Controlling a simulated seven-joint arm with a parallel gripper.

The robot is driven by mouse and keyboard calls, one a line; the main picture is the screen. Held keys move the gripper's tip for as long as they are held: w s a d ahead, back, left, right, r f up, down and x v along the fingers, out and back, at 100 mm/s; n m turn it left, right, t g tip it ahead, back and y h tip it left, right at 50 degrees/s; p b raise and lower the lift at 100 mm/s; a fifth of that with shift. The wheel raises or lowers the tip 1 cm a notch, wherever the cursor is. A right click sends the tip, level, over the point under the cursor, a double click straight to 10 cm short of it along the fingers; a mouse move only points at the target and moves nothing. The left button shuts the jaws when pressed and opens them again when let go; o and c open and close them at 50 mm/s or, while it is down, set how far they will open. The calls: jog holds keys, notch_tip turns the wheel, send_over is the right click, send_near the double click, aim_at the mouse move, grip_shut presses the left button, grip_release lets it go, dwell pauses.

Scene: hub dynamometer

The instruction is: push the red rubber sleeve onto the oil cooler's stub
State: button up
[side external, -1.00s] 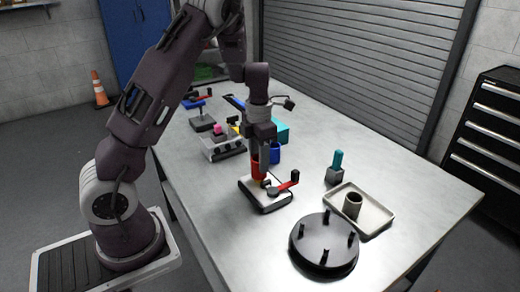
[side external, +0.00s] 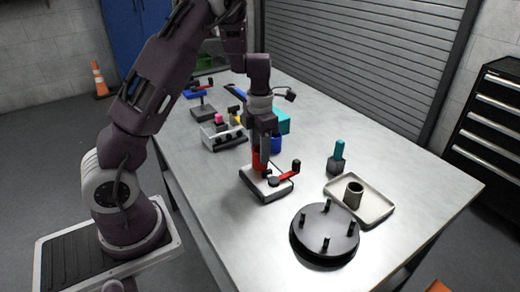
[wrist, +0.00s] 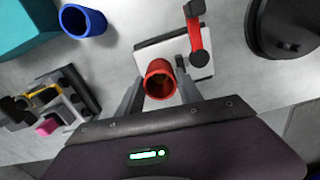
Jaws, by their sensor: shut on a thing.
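The red rubber sleeve (side external: 256,162) is a short open tube, held upright between the fingers of my gripper (side external: 264,155). In the wrist view the sleeve (wrist: 160,82) shows its open round mouth, with a finger of my gripper (wrist: 160,92) on each side. The sleeve is at the left part of a white-topped block (side external: 262,190) with a dark base, which also carries a red lever (side external: 284,175) with a black knob. I take this block to be the oil cooler. No stub shows clearly; whether the sleeve surrounds one or is above it, I cannot tell.
A blue cup (wrist: 82,20) and a teal box (wrist: 25,28) stand behind. A grey fixture (side external: 222,138) is left. A black hub with upright pins (side external: 322,250), a pale tray (side external: 378,208) holding a brown ring and a teal-handled tool (side external: 338,158) are right. Bare table lies between.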

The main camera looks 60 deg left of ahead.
jog(key=shift+f, duration=0.65)
jog(key=o, duration=1)
jog(key=shift+c, duration=0.2)
notch_tip(320, 180, up, 11)
jog(key=shift+r, duration=0.1)
dwell(0.3)
